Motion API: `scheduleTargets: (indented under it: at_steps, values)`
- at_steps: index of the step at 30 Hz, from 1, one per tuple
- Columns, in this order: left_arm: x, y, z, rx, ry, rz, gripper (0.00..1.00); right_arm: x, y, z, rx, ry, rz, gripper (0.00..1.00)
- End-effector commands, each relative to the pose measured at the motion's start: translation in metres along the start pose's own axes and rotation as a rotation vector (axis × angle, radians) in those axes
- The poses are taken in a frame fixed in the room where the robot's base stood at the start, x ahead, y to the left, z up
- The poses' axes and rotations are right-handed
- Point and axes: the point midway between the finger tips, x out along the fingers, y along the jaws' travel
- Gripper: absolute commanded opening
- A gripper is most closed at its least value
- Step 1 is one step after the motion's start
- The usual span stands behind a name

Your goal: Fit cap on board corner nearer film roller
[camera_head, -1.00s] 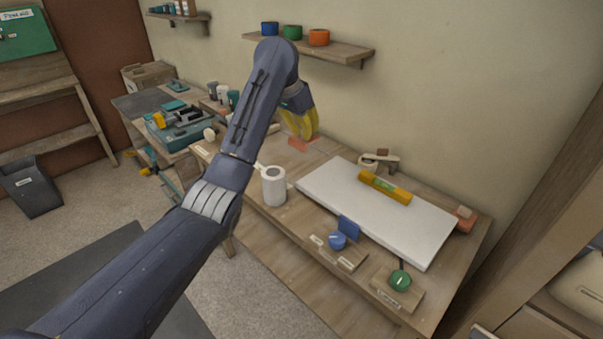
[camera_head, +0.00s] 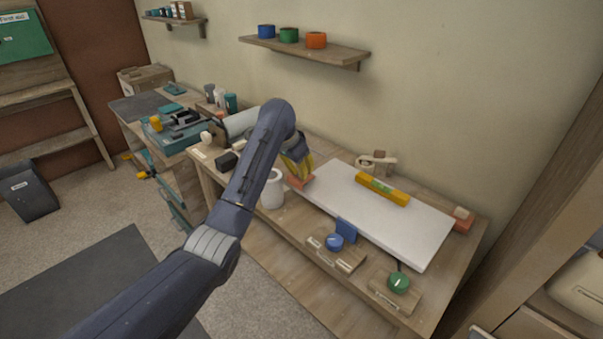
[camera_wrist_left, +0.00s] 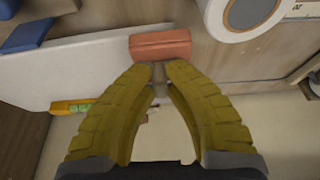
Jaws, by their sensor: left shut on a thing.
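My left gripper (camera_head: 297,178) has yellow ribbed fingers, seen in the wrist view (camera_wrist_left: 158,68) shut on a salmon-red cap (camera_wrist_left: 160,44). The cap shows below the fingers in the head view (camera_head: 301,183). It is at the left corner of the white board (camera_head: 400,222). In the wrist view, it overlaps the end of the board (camera_wrist_left: 90,68); I cannot tell whether it is seated or just above. Another salmon cap (camera_head: 463,224) sits at the board's right end. A grey roller (camera_head: 239,123), perhaps the film roller, lies left, partly behind my arm. My right gripper is out of view.
A white roll (camera_head: 271,193) stands close to the cap, in front of it. A yellow level (camera_head: 382,190) lies on the board. A blue piece (camera_head: 346,230) stands at its front edge, near blue (camera_head: 335,242) and green (camera_head: 398,282) round items. A wooden-handled tool (camera_head: 376,161) lies behind.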

Motion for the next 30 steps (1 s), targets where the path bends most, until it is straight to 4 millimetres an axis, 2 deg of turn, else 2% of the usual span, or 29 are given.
scheduleTargets:
  at_steps: [4, 30]
  values:
    - [0.007, 0.000, 0.003, 0.001, 0.001, 0.000, 0.00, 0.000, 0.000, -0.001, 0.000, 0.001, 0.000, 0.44]
    - [0.019, 0.000, 0.008, 0.000, 0.000, -0.001, 0.00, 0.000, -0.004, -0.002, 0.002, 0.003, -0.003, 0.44]
